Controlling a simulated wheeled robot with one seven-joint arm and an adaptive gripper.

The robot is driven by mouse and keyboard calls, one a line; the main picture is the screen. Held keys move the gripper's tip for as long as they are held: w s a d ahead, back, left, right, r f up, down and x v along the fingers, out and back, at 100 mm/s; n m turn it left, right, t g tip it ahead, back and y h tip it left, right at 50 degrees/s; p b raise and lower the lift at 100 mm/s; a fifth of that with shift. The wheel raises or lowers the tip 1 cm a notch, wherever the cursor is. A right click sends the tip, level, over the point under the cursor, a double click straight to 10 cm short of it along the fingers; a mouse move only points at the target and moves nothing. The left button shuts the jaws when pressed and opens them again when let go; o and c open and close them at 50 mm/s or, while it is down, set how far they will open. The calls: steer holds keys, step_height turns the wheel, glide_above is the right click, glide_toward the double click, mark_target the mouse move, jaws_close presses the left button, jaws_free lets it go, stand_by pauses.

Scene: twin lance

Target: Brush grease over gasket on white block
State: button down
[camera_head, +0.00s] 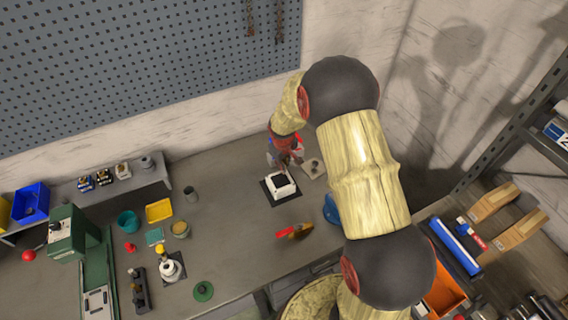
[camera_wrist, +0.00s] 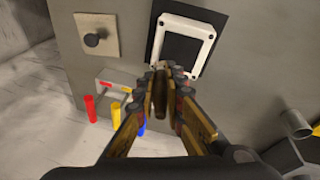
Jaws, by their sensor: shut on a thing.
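The white block (camera_head: 281,187) is a square frame with a dark middle, resting on a black mat (camera_head: 268,197) on the grey bench. In the wrist view the white block (camera_wrist: 209,45) lies just beyond my fingertips. The gasket cannot be told apart from the dark middle. My gripper (camera_wrist: 165,78) is shut on a slim brown thing (camera_wrist: 160,98), probably the brush. Its tip shows near the block's near edge; contact cannot be told. In the head view my gripper (camera_head: 287,158) is behind the block, partly hidden by my arm.
A knobbed plate (camera_wrist: 96,39) and a rack with red, yellow and blue pegs (camera_wrist: 115,113) are beside the block. A red-and-tan tool (camera_head: 296,231) lies in front. A tan-topped pot (camera_head: 180,229), yellow tray (camera_head: 159,210) and teal cup (camera_head: 128,221) stand left.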

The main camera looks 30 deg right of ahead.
steer(key=shift+f, duration=0.35)
steer(key=shift+a, duration=0.15)
stand_by(0.3)
steer(key=shift+a+b, duration=0.5)
steer(key=shift+a, duration=0.1)
steer(key=shift+a, duration=0.1)
steer(key=shift+a, duration=0.5)
steer(key=shift+a+b, duration=0.5)
steer(key=shift+a, duration=0.2)
steer(key=shift+a, duration=0.1)
